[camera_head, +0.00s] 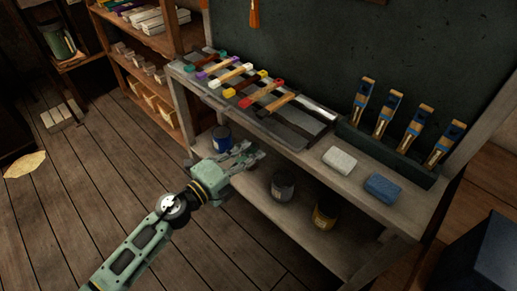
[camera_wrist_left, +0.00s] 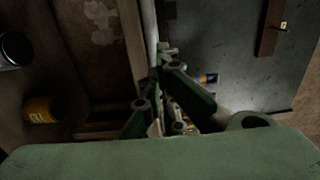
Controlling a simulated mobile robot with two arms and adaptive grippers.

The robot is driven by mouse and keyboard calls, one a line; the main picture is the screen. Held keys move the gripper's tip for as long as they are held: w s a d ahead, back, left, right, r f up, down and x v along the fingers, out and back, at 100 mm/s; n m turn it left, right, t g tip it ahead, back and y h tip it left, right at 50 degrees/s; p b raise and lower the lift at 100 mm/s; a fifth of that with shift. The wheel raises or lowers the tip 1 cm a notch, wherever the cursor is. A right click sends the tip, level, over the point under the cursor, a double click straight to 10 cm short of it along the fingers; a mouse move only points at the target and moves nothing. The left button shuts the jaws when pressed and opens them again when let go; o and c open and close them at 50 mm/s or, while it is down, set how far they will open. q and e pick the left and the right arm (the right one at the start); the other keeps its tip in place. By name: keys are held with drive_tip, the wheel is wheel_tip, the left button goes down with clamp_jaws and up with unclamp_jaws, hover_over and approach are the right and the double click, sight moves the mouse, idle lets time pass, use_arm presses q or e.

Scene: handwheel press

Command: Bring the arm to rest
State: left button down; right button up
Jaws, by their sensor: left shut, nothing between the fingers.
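My left arm reaches in from the lower left in the head view. Its green left gripper (camera_head: 245,157) is shut and empty, in front of the workbench (camera_head: 305,159) at about the height of its top edge. In the left wrist view the fingers (camera_wrist_left: 168,85) come together, with nothing between them. My right gripper is in neither view.
On the bench lie several coloured-handled tools (camera_head: 232,76), a white block (camera_head: 339,160), a blue block (camera_head: 383,187) and a rack (camera_head: 390,150) of upright tools. Cans, including a yellow one (camera_head: 324,214), stand on the lower shelf. Open wooden floor (camera_head: 90,165) lies left of the bench.

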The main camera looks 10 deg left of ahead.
use_arm(q)
drive_tip(key=b+v, duration=0.1)
drive_tip(key=v, duration=0.5)
drive_tip(key=w+a+f+n+y, duration=0.1)
drive_tip(key=a+f+n+y, duration=0.3)
drive_tip(key=f, duration=0.5)
drive_tip(key=a+f+n+y, duration=0.2)
drive_tip(key=a+f+n, duration=0.3)
drive_tip(key=f, duration=0.4)
drive_tip(key=s+a+f+n+g+y, duration=0.2)
drive_tip(key=s+a+f+n, duration=0.15)
drive_tip(key=f, duration=0.55)
drive_tip(key=s+a+f+n+g+y, duration=0.2)
drive_tip(key=s+f, duration=0.3)
drive_tip(key=f, duration=0.3)
drive_tip(key=s+f+n+g+y+p, duration=0.1)
drive_tip(key=s+f+n+g, duration=0.35)
drive_tip(key=s+f, duration=0.9)
drive_tip(key=s+d+f+n+g, duration=0.1)
drive_tip(key=s+f+n+g, duration=0.1)
drive_tip(key=s, duration=0.8)
drive_tip(key=s+d+f+n+g, duration=0.1)
drive_tip(key=s+f+n+g, duration=0.1)
drive_tip(key=s, duration=0.9)
wheel_tip(320, 180, down, 2)
drive_tip(key=shift+d+f+g, duration=0.25)
drive_tip(key=shift+d+g, duration=0.15)
drive_tip(key=shift+g, duration=0.05)
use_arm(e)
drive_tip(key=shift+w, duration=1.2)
